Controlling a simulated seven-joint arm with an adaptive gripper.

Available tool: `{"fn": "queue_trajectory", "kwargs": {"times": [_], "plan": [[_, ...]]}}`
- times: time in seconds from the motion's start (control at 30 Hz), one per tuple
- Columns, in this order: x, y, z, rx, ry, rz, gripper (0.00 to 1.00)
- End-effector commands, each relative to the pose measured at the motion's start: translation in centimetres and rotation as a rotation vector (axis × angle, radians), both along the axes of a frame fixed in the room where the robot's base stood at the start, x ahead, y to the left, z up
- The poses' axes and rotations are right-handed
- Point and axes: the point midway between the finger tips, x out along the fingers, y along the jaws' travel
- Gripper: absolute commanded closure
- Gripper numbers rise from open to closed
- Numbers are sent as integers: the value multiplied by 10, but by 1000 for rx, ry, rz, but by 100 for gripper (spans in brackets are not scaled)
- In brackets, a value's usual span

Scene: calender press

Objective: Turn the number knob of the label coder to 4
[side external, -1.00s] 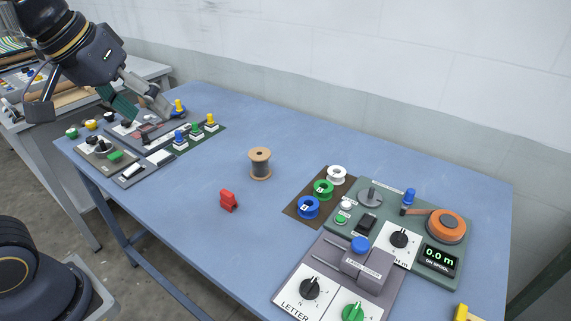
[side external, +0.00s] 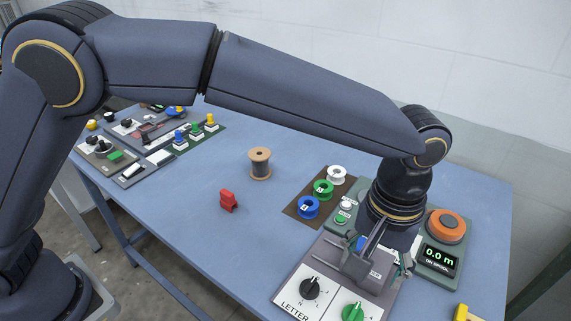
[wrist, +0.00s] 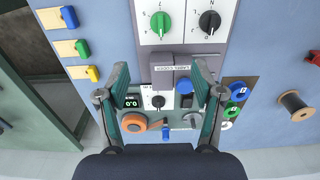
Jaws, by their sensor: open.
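The label coder (side external: 323,262) sits at the front right of the table, with a white dial plate. Its green knob (side external: 353,311) is at the right of the plate, and a black knob (side external: 311,288) is by the word LETTER. In the wrist view the green knob (wrist: 160,22) is upper centre, its ridge roughly upright; the number it points to is too small to read. The black knob (wrist: 209,21) is right of it. My gripper (wrist: 162,73) is open and empty above the coder body (wrist: 175,72), apart from both knobs.
A green spooling panel with an orange spool (side external: 446,226) and a 0.0 m display (side external: 440,258) lies behind the coder. Blue, green and white spools (side external: 323,189) stand left of it.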

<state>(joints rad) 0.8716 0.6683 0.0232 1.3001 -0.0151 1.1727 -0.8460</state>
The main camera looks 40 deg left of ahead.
Motion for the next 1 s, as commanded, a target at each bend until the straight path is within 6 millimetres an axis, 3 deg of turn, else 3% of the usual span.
{"fn": "queue_trajectory", "kwargs": {"times": [0.4,0.6,0.8,1.0], "plan": [[-1,2,-96,5,5,2,32],[0,2,-134,3,3,2,32],[0,1,-153,0,1,2,32],[0,1,-157,0,1,2,32]]}}
